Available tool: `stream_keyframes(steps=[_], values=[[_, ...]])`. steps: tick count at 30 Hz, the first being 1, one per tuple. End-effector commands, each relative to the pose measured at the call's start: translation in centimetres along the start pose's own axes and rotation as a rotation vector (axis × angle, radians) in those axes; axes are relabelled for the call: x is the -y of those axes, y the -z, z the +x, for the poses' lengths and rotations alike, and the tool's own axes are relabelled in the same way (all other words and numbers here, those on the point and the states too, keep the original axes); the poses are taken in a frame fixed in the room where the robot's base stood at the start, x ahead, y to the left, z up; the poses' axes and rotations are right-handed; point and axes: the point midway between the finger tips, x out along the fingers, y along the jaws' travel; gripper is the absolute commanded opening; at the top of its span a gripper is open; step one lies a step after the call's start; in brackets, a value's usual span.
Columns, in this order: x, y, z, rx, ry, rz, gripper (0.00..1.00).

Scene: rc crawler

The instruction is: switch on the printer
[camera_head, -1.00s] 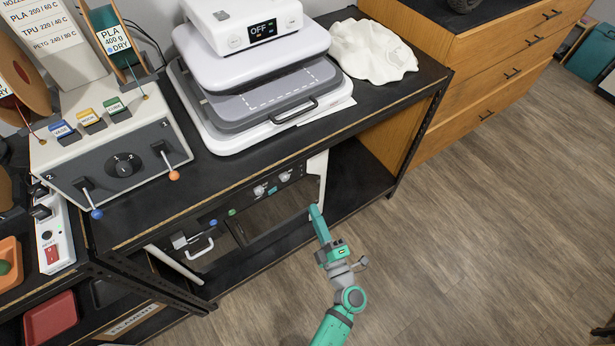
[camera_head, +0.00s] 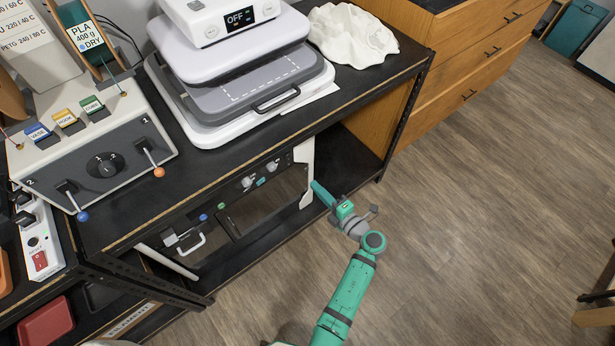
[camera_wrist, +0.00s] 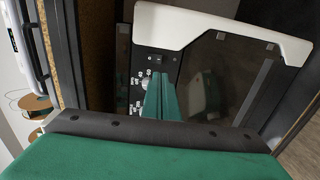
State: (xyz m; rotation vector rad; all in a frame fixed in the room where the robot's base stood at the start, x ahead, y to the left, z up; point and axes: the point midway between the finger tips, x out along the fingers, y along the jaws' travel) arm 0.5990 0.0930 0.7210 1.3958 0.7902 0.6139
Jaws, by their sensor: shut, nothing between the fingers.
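On the lower shelf, under the table, stands a dark-fronted machine with a white frame (camera_head: 306,172); no label marks it as the printer. Its control strip (camera_head: 246,182) has light knobs and small coloured buttons. My gripper (camera_head: 317,190) is at the right end of this machine, close to the white side piece. In the wrist view my shut, empty green fingers (camera_wrist: 161,97) point at the dark control panel (camera_wrist: 143,104), beside a round knob (camera_wrist: 148,86). A small switch-like part (camera_wrist: 155,60) sits just above the fingertips. Whether the fingers touch the panel cannot be told.
On the table (camera_head: 200,168) stand a white press-like machine (camera_head: 215,60) with display reading OFF, a crumpled white cloth (camera_head: 352,35) and a grey lever box (camera_head: 95,150). A red switch (camera_head: 40,260) is at lower left. Wooden drawers (camera_head: 470,65) stand right; floor (camera_head: 480,220) is clear.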

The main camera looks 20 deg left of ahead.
Motion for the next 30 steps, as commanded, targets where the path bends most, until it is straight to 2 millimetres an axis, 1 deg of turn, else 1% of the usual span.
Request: stream_keyframes(steps=[5,15,18,21,24,30], values=[[-0.1,0.1,2.8,-0.003,0.0,-0.001,0.0],[0.0,0.1,9.1,-0.003,0.0,-0.001,0.0],[-0.1,0.1,10.7,-0.003,-0.001,-0.001,0.0],[0.0,0.1,11.8,-0.002,0.0,-0.001,0.0],[0.0,0.0,12.6,-0.001,0.0,0.0,0.0],[0.0,0.2,13.3,-0.003,-0.001,0.0,0.0]])
